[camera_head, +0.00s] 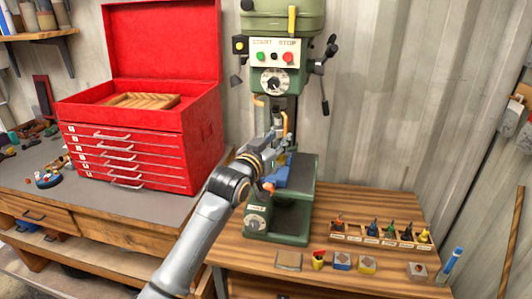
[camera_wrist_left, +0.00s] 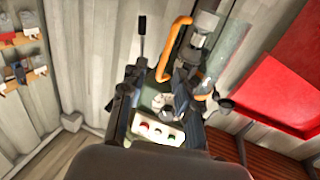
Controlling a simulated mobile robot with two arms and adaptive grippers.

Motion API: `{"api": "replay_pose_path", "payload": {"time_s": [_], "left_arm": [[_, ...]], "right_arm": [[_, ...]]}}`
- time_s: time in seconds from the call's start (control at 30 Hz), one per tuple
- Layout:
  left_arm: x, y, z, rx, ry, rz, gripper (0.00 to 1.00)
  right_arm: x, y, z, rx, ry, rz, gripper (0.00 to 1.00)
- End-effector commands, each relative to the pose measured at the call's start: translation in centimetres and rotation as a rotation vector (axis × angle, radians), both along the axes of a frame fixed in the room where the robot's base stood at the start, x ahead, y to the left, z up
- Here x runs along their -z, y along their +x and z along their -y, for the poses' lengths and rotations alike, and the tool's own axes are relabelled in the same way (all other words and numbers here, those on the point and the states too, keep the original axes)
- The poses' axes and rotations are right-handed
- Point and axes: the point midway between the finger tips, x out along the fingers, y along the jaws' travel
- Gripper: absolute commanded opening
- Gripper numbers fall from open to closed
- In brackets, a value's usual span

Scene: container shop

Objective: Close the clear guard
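The green drill press (camera_head: 285,25) stands on the wooden bench, with a panel of coloured buttons on its head. A clear pane, apparently the guard (camera_wrist_left: 229,46), shows faintly in the left wrist view beside a curved orange handle (camera_wrist_left: 175,48). In the head view the pane is hard to make out; an orange piece (camera_head: 285,121) shows beside the spindle. My left gripper (camera_head: 278,138) is in front of the drill press, between head and table. In the wrist view its fingers (camera_wrist_left: 156,92) are apart, with nothing visibly held. The orange handle appears beyond the fingertips; contact cannot be told.
A blue vise (camera_head: 288,173) sits on the press table below my gripper. An open red tool chest (camera_head: 140,120) stands close on the left. A rack of coloured bits (camera_head: 380,234) and several small blocks lie at the bench's front right.

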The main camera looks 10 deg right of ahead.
Motion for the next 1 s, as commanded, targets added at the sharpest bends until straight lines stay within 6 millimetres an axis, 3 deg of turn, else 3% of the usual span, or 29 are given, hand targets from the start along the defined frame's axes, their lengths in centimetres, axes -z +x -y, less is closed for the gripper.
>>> {"api": "replay_pose_path", "payload": {"time_s": [0.5, 0.93, 1.0], "left_arm": [[0.1, -6.0, -4.0, 0.002, 0.001, -0.002, 0.32], [0.1, -6.7, -4.5, 0.003, 0.003, -0.002, 0.32], [0.2, -6.7, -4.5, 0.002, 0.003, -0.004, 0.32]], "right_arm": [[0.0, 0.0, -0.1, 0.000, 0.001, 0.001, 0.29], [0.0, 0.0, -0.1, 0.000, 0.001, 0.001, 0.29], [0.0, 0.0, 0.0, 0.000, 0.000, 0.001, 0.17]]}}
